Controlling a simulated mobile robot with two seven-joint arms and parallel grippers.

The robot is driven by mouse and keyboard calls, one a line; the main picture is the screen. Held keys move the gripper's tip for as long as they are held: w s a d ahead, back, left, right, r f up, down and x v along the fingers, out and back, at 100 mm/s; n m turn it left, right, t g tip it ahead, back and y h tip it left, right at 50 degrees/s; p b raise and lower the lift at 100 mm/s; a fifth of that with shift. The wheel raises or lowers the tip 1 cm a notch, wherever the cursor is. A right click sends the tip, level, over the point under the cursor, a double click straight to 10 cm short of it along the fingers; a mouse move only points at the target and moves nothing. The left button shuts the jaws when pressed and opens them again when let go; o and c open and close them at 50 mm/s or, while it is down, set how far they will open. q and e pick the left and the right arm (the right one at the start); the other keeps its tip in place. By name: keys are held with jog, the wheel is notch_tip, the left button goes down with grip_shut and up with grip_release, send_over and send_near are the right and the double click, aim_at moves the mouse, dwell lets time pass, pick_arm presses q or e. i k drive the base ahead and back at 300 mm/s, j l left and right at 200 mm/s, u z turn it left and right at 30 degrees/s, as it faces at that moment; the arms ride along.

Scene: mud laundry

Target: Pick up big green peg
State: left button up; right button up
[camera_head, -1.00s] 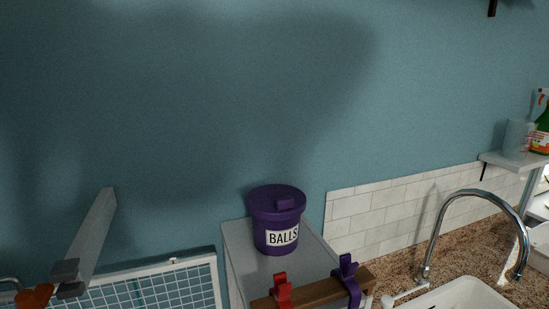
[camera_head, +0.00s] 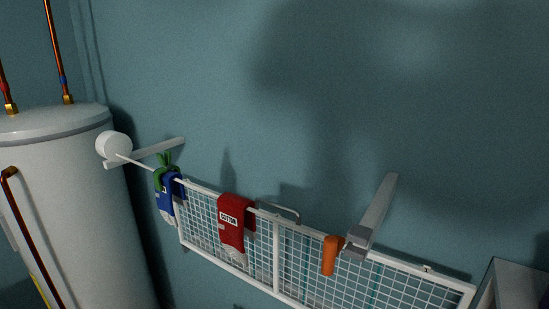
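A green peg (camera_head: 162,172) shows at the left end of the wall drying rack (camera_head: 277,262). It sits at the top of a blue cloth item (camera_head: 168,195) hanging there, and the view is too small to tell exactly how it grips. Neither of my grippers is in view.
A red cloth (camera_head: 233,222) with a white label and an orange item (camera_head: 330,256) hang on the rack. Pale brackets (camera_head: 375,212) stick out from the wall. A large white tank (camera_head: 70,190) with copper pipes stands at the left. A grey cabinet (camera_head: 518,285) is at the lower right.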

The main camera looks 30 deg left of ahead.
aim_at(166, 162)
jog(key=u, duration=1.6)
jog(key=k+l+z, duration=0.1)
jog(key=k+z, duration=0.15)
jog(key=z, duration=0.15)
jog(key=k+l+z, duration=0.15)
jog(key=z, duration=0.25)
jog(key=k+l+z, duration=0.25)
jog(key=z, duration=0.15)
jog(key=k+l+z, duration=0.25)
jog(key=z, duration=0.2)
jog(key=u, duration=1.7)
